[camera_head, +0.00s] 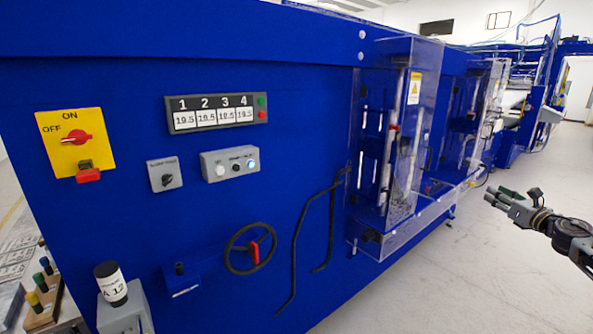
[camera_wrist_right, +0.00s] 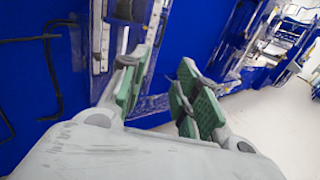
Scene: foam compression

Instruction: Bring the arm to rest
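My right gripper (camera_head: 504,200) is at the right of the head view, in the air over the pale floor and apart from the blue machine (camera_head: 320,120). In the right wrist view my right gripper (camera_wrist_right: 158,98) shows green finger pads with a clear gap between them and nothing in the gap. It is open and empty. My left gripper is in neither view.
The machine's front carries a yellow switch plate (camera_head: 70,140), a numbered display (camera_head: 217,113), a handwheel (camera_head: 250,248) and clear guards (camera_head: 405,150). A labelled bottle (camera_head: 112,285) stands at the lower left. The floor (camera_head: 470,265) right of the machine is clear.

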